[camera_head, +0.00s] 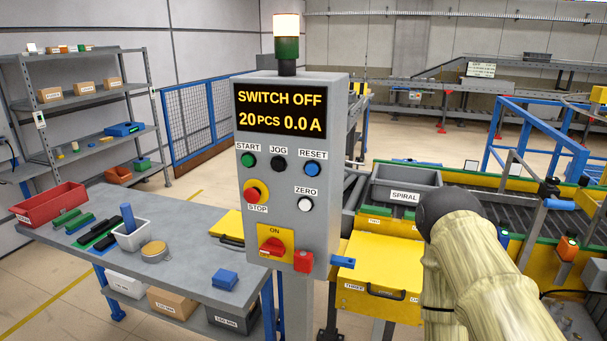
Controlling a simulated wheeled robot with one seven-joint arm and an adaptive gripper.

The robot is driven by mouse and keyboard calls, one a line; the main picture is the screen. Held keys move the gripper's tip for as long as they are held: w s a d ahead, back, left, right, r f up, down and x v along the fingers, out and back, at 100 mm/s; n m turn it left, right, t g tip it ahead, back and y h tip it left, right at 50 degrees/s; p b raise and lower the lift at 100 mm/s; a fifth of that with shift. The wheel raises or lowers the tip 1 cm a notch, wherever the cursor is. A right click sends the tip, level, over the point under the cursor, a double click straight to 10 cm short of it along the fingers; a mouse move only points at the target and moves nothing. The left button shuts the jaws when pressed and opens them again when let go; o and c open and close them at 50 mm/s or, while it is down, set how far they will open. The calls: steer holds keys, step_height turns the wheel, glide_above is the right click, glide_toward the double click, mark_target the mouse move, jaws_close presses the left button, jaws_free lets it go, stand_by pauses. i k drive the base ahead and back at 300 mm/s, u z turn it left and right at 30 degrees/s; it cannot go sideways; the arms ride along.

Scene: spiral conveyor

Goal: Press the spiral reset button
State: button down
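The grey control box (292,170) stands upright in the middle of the head view. Its blue RESET button (312,169) is at the upper right of the panel, under the label RESET. A green START button (249,160) and a black JOG button (278,163) sit to its left. A white ZERO button (305,204) is below it. The display (282,110) reads SWITCH OFF, 20 PCS, 0.0 A. A pale arm part with a dark rounded end fills the lower right. No gripper fingers show, and nothing is seen touching the buttons.
A red STOP button (252,195), a red rotary switch (272,246) on a yellow plate and a red padlock (303,260) are on the box. A grey workbench (190,270) stands left. The yellow-framed conveyor (480,190) with a SPIRAL-labelled bin (385,188) is right.

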mark_target(311, 169)
steer(key=k, duration=0.45)
steer(key=u, duration=2.2)
steer(key=k, duration=1.05)
steer(key=z, duration=1.6)
steer(key=i, duration=0.5)
steer(key=u, duration=0.05)
